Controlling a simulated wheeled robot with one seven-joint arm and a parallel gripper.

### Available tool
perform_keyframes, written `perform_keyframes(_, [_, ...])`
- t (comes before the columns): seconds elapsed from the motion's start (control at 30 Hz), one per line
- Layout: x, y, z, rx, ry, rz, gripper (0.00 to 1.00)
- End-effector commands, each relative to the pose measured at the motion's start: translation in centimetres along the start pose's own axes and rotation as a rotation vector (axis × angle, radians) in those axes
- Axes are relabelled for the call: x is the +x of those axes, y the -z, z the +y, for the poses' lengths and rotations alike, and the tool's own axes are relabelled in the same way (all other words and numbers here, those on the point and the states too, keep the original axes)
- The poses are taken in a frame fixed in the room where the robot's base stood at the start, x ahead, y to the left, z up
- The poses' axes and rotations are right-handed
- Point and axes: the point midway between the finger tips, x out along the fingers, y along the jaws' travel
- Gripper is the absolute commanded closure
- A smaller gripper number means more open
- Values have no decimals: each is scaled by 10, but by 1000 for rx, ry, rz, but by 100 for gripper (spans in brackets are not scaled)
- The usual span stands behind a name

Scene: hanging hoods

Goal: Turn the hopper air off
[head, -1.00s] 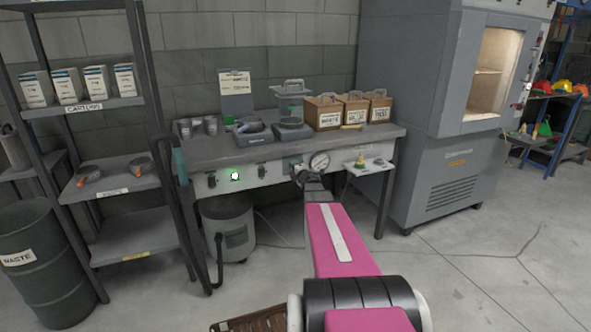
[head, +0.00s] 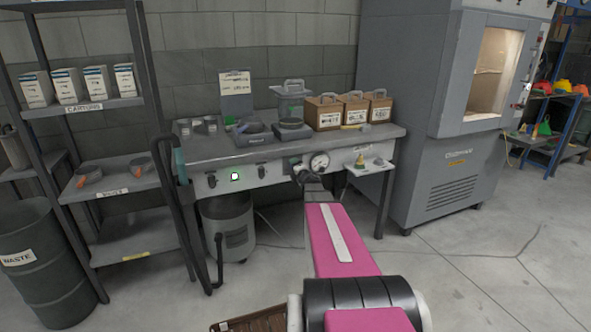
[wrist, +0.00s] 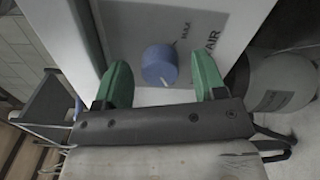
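A blue round knob (wrist: 160,66) with a white pointer mark sits on a pale panel (wrist: 125,25) in the wrist view. Its mark is on the lower side of the knob as pictured; the word MAX is at its upper right and AIR further right. My gripper (wrist: 163,68) is open, with one green finger on each side of the knob and a visible gap to both. In the head view, my gripper (head: 299,171) is at the front panel of the bench (head: 220,152), left of a round gauge (head: 320,162). There the knob is hidden.
A green light (head: 235,176) glows on the bench front between dark switches. A small side shelf (head: 370,167) sticks out right of the gauge. A shelf rack (head: 110,190) stands at the left; the floor at right is clear.

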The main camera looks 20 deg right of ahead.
Motion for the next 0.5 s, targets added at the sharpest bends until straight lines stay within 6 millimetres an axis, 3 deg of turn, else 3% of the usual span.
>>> perform_keyframes(0.27, [-3,0,0,1,0,0,36])
perform_keyframes(0.5, [-30,0,1,1,1,-1,36])
